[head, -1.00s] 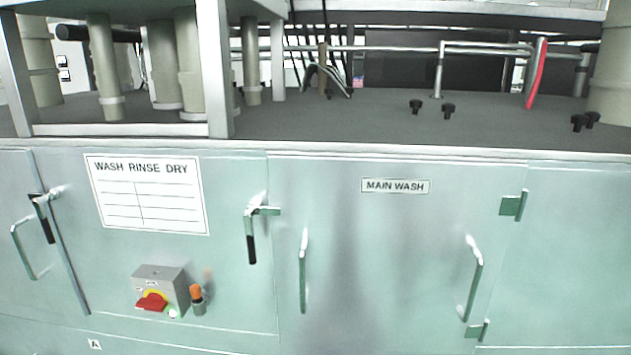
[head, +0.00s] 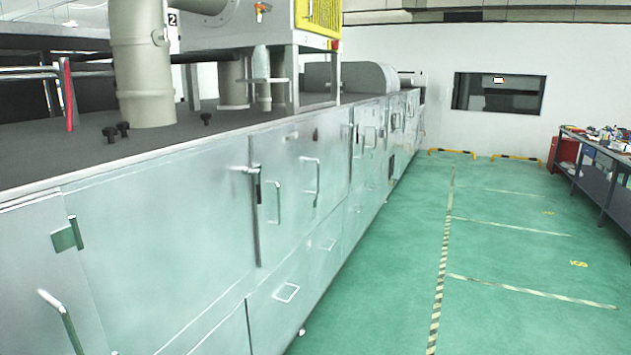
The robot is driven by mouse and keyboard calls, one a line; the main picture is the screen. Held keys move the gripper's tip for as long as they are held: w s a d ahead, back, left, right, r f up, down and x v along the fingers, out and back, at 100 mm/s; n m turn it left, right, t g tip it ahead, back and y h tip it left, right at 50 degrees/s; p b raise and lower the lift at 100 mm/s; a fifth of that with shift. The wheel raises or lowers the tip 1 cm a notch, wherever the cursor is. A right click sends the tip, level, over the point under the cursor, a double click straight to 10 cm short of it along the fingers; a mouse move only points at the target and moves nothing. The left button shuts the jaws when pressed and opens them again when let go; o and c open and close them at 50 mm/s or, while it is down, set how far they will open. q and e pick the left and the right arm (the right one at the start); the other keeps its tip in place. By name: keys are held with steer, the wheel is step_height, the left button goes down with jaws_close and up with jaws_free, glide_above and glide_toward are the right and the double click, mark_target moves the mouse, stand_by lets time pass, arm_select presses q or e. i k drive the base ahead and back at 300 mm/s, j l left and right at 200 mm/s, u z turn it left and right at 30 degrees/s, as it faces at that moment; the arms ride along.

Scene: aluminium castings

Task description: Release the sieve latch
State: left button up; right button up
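A long pale green washing machine (head: 165,245) runs from the left foreground toward the back wall. A latch with a black lever (head: 258,188) sits on the edge of a door on its front side. The lever hangs down. No label marks it in this view, so I cannot tell whether it is the sieve latch. Door handles (head: 310,182) and a drawer handle (head: 286,293) lie beyond it. Neither of my grippers is in view.
A green floor (head: 520,245) with striped tape lines lies open on the right. A workbench (head: 600,175) with clutter and a red cabinet (head: 563,153) stand at the far right. Low yellow barriers (head: 452,153) stand by the back wall. A thick pipe (head: 142,75) rises from the machine top.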

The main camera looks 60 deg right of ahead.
mark_target(255, 170)
steer(key=z, duration=1.45)
